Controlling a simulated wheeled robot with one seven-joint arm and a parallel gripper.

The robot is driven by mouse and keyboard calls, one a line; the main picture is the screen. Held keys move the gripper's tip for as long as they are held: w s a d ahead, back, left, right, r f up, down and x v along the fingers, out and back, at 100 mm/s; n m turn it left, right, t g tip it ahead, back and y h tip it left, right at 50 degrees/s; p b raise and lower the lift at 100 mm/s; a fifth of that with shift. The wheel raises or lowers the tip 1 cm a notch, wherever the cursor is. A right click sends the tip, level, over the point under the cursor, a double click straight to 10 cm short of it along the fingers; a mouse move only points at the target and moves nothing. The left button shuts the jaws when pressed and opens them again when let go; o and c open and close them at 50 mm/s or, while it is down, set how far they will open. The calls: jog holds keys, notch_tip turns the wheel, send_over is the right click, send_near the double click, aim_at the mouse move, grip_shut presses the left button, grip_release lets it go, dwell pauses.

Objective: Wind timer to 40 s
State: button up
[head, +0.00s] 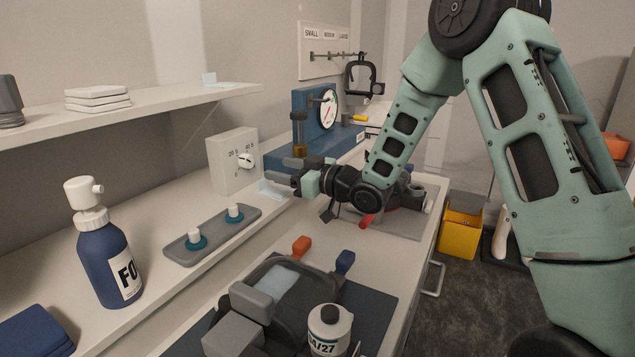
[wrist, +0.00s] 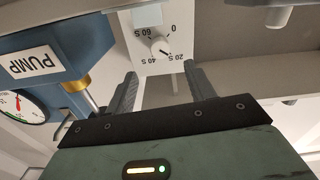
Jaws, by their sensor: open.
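The timer (head: 222,170) is a white box standing on the bench at the back left, with a round white knob (head: 245,160) on its face. In the wrist view the timer (wrist: 146,65) is upside down, and its knob (wrist: 160,47) sits among the marks 0, 20 S, 40 S and 60 S. The knob's exact setting is too small to read. My gripper (head: 281,169) is open and empty, to the right of the timer and apart from it. In the wrist view my gripper's fingers (wrist: 161,80) point toward the timer, one on each side below the knob.
A blue pump unit (head: 300,115) with a gauge (head: 328,109) stands close behind my gripper. A grey tray with two teal-based pegs (head: 212,231) lies in front of the timer. A blue bottle (head: 103,262) stands front left. A shelf (head: 140,108) overhangs the back left.

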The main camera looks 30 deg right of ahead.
jog(key=b+v, duration=0.1)
jog(key=v, duration=0.8)
jog(key=shift+s, duration=0.15)
jog(key=shift+d, duration=0.1)
jog(key=n+p, duration=0.8)
jog(key=p, duration=0.5)
send_near(250, 162)
jog(key=x, duration=0.7)
jog(key=shift+w, duration=0.35)
jog(key=c, duration=1)
